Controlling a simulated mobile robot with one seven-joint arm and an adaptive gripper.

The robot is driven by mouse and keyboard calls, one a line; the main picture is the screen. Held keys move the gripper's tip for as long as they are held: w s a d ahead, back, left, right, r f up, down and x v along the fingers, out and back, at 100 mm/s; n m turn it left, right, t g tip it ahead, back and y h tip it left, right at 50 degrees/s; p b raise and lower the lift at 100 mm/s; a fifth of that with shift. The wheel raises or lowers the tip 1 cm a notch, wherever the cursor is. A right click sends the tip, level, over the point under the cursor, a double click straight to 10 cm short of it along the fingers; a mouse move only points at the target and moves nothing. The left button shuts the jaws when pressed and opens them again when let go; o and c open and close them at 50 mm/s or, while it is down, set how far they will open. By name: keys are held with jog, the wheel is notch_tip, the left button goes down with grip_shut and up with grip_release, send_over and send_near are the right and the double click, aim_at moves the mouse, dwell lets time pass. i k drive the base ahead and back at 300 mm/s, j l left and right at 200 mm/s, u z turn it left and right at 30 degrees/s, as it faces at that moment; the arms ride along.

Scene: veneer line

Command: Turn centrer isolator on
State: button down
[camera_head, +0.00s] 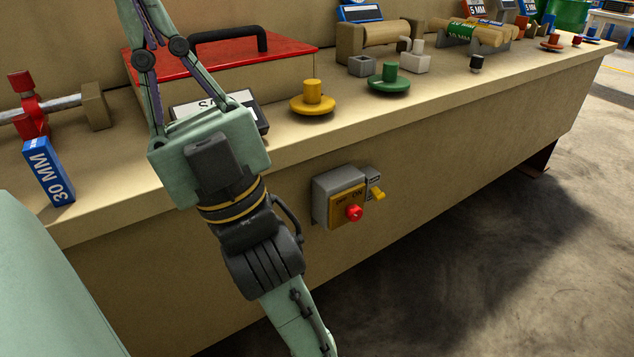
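A grey switch box (323,199) is fixed to the front face of the bench, right of my arm. Its yellow plate (338,217) has small marks that look like OFF and ON, and a red knob (354,213). A yellow lever (378,194) sticks out at its right side, beside a small label (375,180). I cannot tell the switch position for certain. My gripper (147,22) points up over the bench, left of and above the box and apart from it. Its fingertips are cut off by the top edge, so its opening is hidden.
The tan bench (290,142) carries a red-lidded box (215,62), a blue 30 MM block (50,178), a yellow knob (312,97), a green knob (389,80) and rollers (386,32). The floor (480,260) before the bench is clear on the right.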

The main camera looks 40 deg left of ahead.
aim_at(354, 212)
jog(key=u, duration=0.9)
